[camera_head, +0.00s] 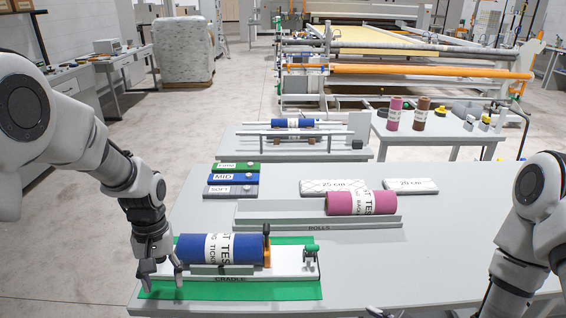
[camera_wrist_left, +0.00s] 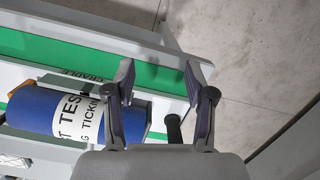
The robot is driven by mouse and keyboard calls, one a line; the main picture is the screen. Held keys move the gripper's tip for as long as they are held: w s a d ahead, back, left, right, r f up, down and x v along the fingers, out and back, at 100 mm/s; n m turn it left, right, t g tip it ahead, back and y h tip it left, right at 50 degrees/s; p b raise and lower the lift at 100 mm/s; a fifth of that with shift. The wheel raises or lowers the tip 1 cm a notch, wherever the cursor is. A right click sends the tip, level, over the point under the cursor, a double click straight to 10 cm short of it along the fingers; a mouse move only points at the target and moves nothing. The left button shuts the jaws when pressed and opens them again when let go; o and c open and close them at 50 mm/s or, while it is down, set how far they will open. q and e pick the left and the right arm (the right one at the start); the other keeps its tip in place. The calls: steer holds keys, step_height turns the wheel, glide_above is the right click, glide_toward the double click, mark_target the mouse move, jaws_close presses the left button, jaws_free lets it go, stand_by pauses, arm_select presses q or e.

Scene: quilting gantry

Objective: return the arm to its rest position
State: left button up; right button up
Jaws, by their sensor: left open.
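My left gripper (camera_head: 163,284) is open and empty at the left end of the cradle (camera_head: 290,278), over the green mat (camera_head: 240,292). In the left wrist view, the two fingers of this gripper (camera_wrist_left: 160,85) stand apart with nothing between them. A blue roll (camera_head: 245,248) with a white printed label lies in the cradle, just right of the gripper. The blue roll also shows in the wrist view (camera_wrist_left: 35,110), left of the fingers. My right arm comes in at the right; only a small dark part of its gripper (camera_head: 380,313) shows at the bottom edge.
A pink roll (camera_head: 345,203) lies in the rolls tray (camera_head: 270,213) behind the cradle. Coloured blocks (camera_head: 232,179) and white pads (camera_head: 335,187) lie farther back. The table's middle right is clear. The quilting gantry (camera_head: 400,72) stands beyond.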

steer(key=s+d+f+n+g+h, duration=0.2)
steer(key=s+f+n+g+h, duration=0.35)
steer(key=s+f, duration=0.7)
arm_select(q)
steer(key=s+f+m+g, duration=0.1)
steer(key=s+f, duration=1.2)
steer(key=s, duration=0.2)
steer(key=s+f+g, duration=0.2)
steer(key=s+f, duration=1.1)
steer(key=s, duration=0.3)
steer(key=w+t, duration=0.2)
steer(key=w+m+t, duration=0.1)
steer(key=w+t, duration=0.1)
steer(key=w, duration=0.1)
steer(key=shift+w+r+m+t, duration=0.1)
steer(key=shift+r+m+t, duration=0.05)
steer(key=shift+m+t, duration=0.15)
arm_select(e)
steer(key=s+d+f+n+g+h, duration=0.1)
steer(key=s+n, duration=0.3)
steer(key=n, duration=0.5)
steer(key=s+d+f+n+g+h, duration=0.1)
steer(key=s+d+f+n+g, duration=0.2)
steer(key=n, duration=0.5)
steer(key=shift+s+d+f+n+g, duration=0.35)
steer(key=shift+s+d+f+g, duration=0.15)
steer(key=shift+f, duration=0.25)
